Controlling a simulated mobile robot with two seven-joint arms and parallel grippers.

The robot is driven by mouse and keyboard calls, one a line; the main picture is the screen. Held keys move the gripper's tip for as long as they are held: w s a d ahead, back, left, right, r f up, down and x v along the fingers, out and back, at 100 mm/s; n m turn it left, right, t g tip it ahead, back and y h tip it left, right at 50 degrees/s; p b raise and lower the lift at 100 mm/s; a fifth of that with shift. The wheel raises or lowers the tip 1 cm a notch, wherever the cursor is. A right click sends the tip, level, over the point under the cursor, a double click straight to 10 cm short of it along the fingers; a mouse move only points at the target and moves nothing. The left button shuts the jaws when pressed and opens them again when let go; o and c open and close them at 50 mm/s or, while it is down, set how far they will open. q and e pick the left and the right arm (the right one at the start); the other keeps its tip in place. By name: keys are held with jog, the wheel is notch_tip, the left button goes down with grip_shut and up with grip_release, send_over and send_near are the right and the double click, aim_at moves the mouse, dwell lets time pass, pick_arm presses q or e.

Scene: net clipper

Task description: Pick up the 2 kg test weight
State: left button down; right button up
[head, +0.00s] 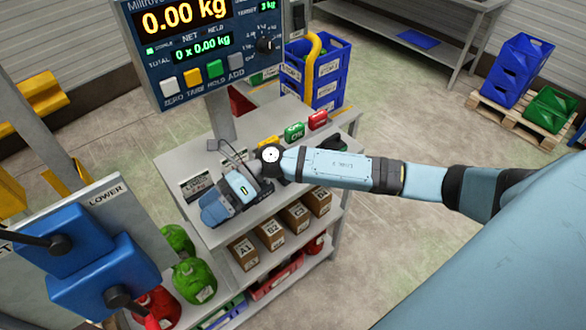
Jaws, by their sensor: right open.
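My right arm comes in from the right over the grey table (275,122) below the scale display. Its right gripper (222,207) is at the table's left part, pointing down and toward the left front, and is open. I cannot make out a 2 kg test weight for certain; the hand covers much of that part of the table. A dark label plate (196,184) lies just behind the gripper. My left gripper is not in view.
The display (190,45) reads 0.00 kg, above ZERO, TARE, HOLD and ADD buttons. Green (294,131) and red (318,119) blocks stand at the table's far right. Cartons (270,233) fill the shelf below. Blue crates (328,75) stand behind. A blue lever unit (105,275) is at the left front.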

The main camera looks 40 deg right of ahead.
jog(key=w+d+r+n+h, duration=0.1)
jog(key=w+d+n+h, duration=0.3)
jog(key=d, duration=0.5)
jog(key=w+d+r+n+h, duration=0.1)
jog(key=w+d+h, duration=0.2)
jog(key=d+h, duration=0.5)
jog(key=w+d+r+n+h, duration=0.1)
jog(key=w+d+n+h, duration=0.25)
jog(key=d, duration=0.75)
jog(key=shift+m+t+y, duration=0.25)
jog(key=shift+t, duration=0.05)
jog(key=f, duration=0.8)
jog(key=shift+w+d+f, duration=0.1)
jog(key=shift+w+f, duration=0.05)
jog(key=shift+w, duration=0.15)
jog(key=f, duration=0.1)
jog(key=f+p, duration=0.1)
jog(key=f, duration=0.1)
jog(key=f+p, duration=0.1)
jog(key=shift+s+a+f, duration=0.25)
jog(key=shift+s+f, duration=0.1)
jog(key=shift+s, duration=0.05)
jog(key=shift+f, duration=0.45)
